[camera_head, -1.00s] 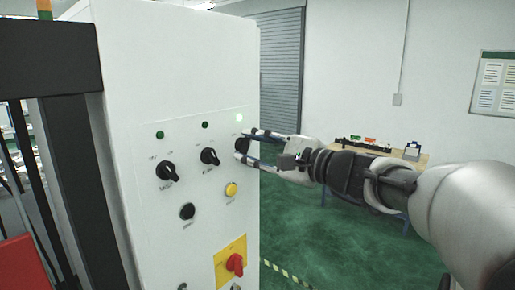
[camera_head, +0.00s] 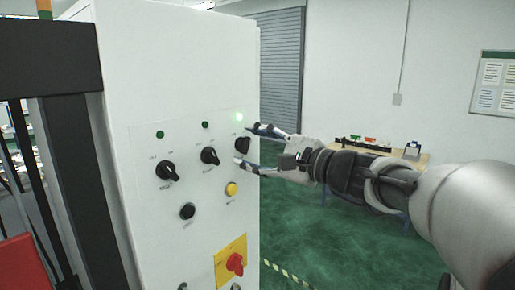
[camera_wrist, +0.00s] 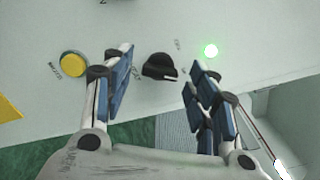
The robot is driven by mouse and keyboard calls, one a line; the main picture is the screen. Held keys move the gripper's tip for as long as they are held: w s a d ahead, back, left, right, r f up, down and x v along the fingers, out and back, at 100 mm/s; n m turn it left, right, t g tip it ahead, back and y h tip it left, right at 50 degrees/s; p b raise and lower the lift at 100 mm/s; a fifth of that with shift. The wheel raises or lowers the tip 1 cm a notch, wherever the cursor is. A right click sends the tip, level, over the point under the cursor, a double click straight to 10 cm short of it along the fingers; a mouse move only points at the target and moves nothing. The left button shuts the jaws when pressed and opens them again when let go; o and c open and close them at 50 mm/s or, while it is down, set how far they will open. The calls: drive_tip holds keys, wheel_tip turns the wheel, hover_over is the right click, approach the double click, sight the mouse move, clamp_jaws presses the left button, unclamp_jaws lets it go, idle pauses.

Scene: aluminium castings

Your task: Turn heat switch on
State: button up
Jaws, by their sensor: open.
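The white control cabinet carries three black rotary switches in a row: left (camera_head: 166,171), middle (camera_head: 209,156) and right (camera_head: 242,146). A green lamp (camera_head: 239,117) above the right switch is lit, also in the wrist view (camera_wrist: 211,51). The lamps above the other two look dark. My gripper (camera_head: 246,144) is open at the right switch. In the wrist view the black knob (camera_wrist: 158,67) shows between the spread fingers, with gaps on both sides.
Below are a yellow button (camera_head: 231,189), a black button (camera_head: 187,211) and a red knob on a yellow plate (camera_head: 235,264). The cabinet's right edge is close to my gripper. Beyond it are open green floor and a table (camera_head: 417,160).

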drive_tip(key=v, duration=1.2)
drive_tip(key=s+a+f+n+g+h+b, duration=0.2)
drive_tip(key=s+a+f+n+g+b, duration=0.15)
drive_tip(key=s+f, duration=0.55)
drive_tip(key=s+a+f+n+g+h+b, duration=0.25)
drive_tip(key=s+f+b, duration=0.2)
drive_tip(key=f, duration=0.75)
drive_tip(key=s+d+f+n+h+b, duration=0.3)
drive_tip(key=s+d+f+n+h, duration=0.1)
drive_tip(key=f, duration=0.6)
drive_tip(key=s+d+f+n+h+b, duration=0.3)
drive_tip(key=s+d+f+h+b, duration=0.1)
drive_tip(key=s+d+f, duration=0.5)
drive_tip(key=shift+f+n+h+b, duration=0.3)
drive_tip(key=shift+f+n+h, duration=0.1)
drive_tip(key=shift+f+h, duration=0.45)
drive_tip(key=shift+c, duration=0.5)
